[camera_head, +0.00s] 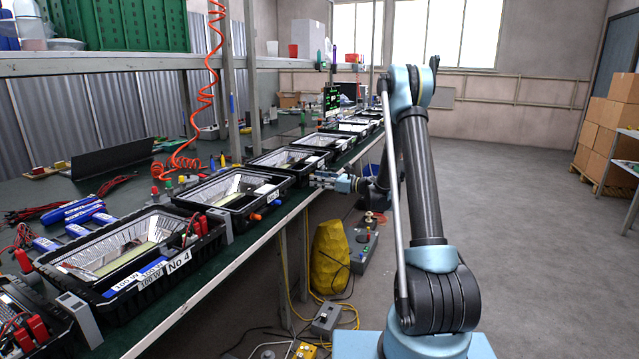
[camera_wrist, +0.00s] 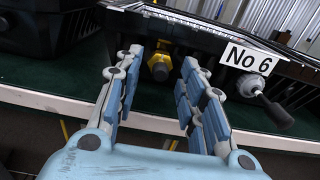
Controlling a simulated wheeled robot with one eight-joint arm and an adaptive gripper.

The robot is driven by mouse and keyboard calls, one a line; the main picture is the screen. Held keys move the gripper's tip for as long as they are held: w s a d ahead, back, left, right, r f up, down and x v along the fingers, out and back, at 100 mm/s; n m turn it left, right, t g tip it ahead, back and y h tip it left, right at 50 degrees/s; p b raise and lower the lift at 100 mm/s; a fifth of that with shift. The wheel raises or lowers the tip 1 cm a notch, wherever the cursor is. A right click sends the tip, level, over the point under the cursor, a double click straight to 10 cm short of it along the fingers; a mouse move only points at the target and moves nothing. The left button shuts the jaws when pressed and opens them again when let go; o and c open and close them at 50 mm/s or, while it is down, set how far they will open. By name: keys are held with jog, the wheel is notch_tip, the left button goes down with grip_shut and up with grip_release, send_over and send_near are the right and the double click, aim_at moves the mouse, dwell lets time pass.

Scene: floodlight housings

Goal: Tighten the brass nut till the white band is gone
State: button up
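A brass nut (camera_wrist: 160,69) shows in the wrist view on the front wall of a black floodlight housing (camera_wrist: 212,42) labelled No 6 (camera_wrist: 249,58). I cannot make out a white band at the nut. My gripper (camera_wrist: 163,60) is open, with its blue-padded fingers pointing at the housing. The nut appears between the fingertips, and neither finger visibly touches it. In the head view my gripper (camera_head: 322,180) is at the bench's front edge, beside a housing in the row (camera_head: 288,160); the nut is hidden there.
A grey fitting with a black end (camera_wrist: 262,92) sticks out right of the nut. Another black housing (camera_wrist: 45,28) stands at left. The green bench (camera_head: 190,290) carries several housings.

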jog(key=shift+s+d, duration=0.1)
jog(key=v, duration=1.1)
jog(key=shift+d, duration=0.4)
jog(key=shift+s, duration=0.1)
jog(key=s+d+r+n+g+h, duration=0.1)
jog(key=s+r+n+h, duration=0.2)
jog(key=s, duration=0.5)
jog(key=s+r+n+g+h, duration=0.1)
jog(key=s+n+h, duration=0.1)
jog(key=s+n, duration=0.35)
jog(key=s+d+r+n+g+h, duration=0.1)
jog(key=s+n+h, duration=0.2)
jog(key=s, duration=0.6)
jog(key=s+d+f+n+h, duration=0.2)
jog(key=s+d+n+h, duration=0.1)
jog(key=s, duration=0.5)
jog(key=s+d+f+n+h, duration=0.3)
jog(key=s+d, duration=0.3)
jog(key=s, duration=0.3)
jog(key=s+d+f+n+g+h, duration=0.1)
jog(key=s+d+f+n+h, duration=0.2)
jog(key=s, duration=0.6)
jog(key=shift+d+f+n, duration=0.2)
jog(key=shift+d+n, duration=0.55)
jog(key=shift+d, duration=0.5)
jog(key=shift+w, duration=0.1)
